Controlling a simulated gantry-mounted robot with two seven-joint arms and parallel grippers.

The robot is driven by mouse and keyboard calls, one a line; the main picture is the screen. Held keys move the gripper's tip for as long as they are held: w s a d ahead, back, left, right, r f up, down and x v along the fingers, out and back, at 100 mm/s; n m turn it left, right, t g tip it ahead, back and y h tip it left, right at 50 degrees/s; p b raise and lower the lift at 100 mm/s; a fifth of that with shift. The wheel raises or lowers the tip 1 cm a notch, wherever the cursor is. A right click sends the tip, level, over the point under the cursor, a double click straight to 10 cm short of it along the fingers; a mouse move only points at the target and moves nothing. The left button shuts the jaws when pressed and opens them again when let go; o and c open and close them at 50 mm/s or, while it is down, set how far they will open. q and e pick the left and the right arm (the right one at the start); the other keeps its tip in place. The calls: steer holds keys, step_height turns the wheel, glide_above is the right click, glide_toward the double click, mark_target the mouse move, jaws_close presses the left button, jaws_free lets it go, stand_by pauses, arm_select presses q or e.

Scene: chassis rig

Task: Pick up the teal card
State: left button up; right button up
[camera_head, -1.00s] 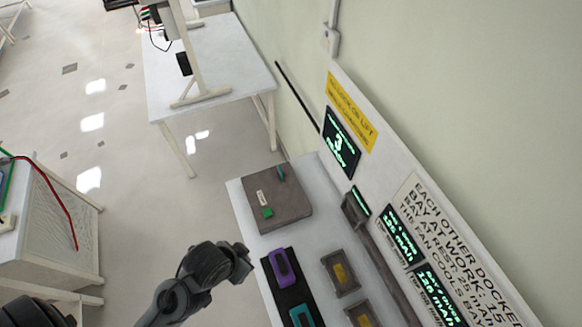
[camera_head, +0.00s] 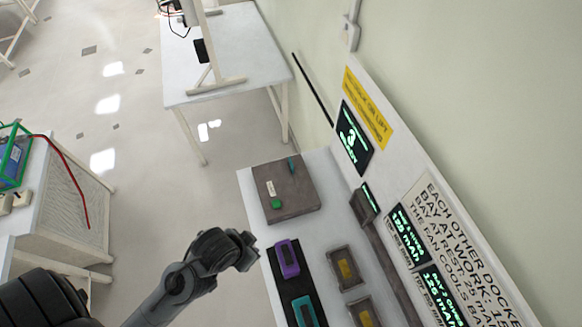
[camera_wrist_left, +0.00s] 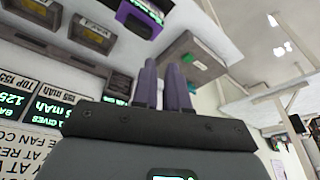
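The teal card (camera_head: 304,311) lies on a black strip (camera_head: 279,273) on the white bench, at the bottom edge of the head view and partly cut off. A purple card (camera_head: 287,258) lies just beyond it on the same strip and also shows in the left wrist view (camera_wrist_left: 138,18). My left gripper (camera_head: 246,250) is beside the bench's left edge, left of the purple card and apart from both cards. In the left wrist view its two fingers (camera_wrist_left: 163,85) stand close together with nothing visible between them. My right gripper is not in view.
A grey-brown block (camera_head: 300,198) with a green piece (camera_head: 276,204) and a small teal upright piece (camera_head: 291,164) sits at the bench's far end. Brown trays with yellow inserts (camera_head: 345,269) lie right of the strip. A wall panel with displays (camera_head: 355,138) borders the bench.

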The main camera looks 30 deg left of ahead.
arm_select(q)
steer(key=o, duration=1.3)
